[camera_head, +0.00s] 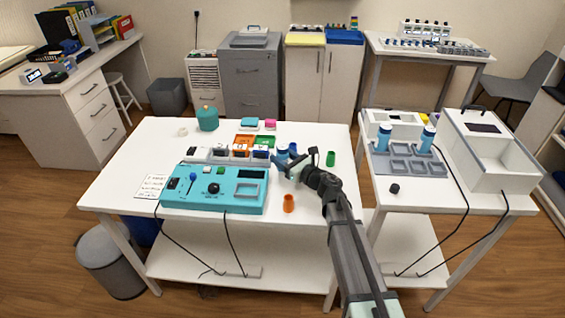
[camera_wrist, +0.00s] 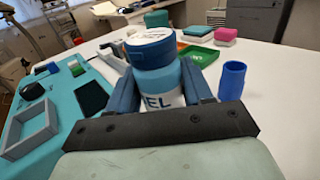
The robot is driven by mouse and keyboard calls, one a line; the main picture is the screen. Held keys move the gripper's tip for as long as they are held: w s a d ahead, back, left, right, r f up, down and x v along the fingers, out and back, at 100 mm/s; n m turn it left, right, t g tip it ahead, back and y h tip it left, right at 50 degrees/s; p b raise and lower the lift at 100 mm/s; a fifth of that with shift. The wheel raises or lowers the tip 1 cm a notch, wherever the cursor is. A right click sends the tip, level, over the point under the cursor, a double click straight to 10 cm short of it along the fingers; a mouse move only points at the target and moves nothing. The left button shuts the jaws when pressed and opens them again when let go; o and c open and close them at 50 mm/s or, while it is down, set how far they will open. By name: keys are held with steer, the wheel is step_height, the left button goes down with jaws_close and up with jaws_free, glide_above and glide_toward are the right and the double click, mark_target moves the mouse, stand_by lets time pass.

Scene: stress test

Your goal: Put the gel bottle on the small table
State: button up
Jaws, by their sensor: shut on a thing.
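The gel bottle (camera_wrist: 155,78) has a dark blue cap, a light blue body and a white label reading "EL". My gripper (camera_wrist: 175,88) is shut on it, with a dark blue finger on each side of its body. In the head view my gripper (camera_head: 281,166) is over the right part of the large white table, and the bottle (camera_head: 282,152) shows only as a small blue shape at the fingers. I cannot tell whether its base touches the table. The small table (camera_head: 440,196) is the white one on the right, across a narrow gap.
Near my gripper are a blue cup (camera_wrist: 233,80), an orange cup (camera_head: 289,203), a green cup (camera_head: 331,158) and a teal panel (camera_head: 214,190).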

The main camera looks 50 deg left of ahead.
steer(key=shift+f, duration=1.1)
steer(key=o, duration=1.2)
steer(key=shift+f, duration=0.15)
steer(key=shift+r, duration=0.2)
steer(key=d, duration=0.8)
steer(key=w+d, duration=0.1)
steer(key=d, duration=0.3)
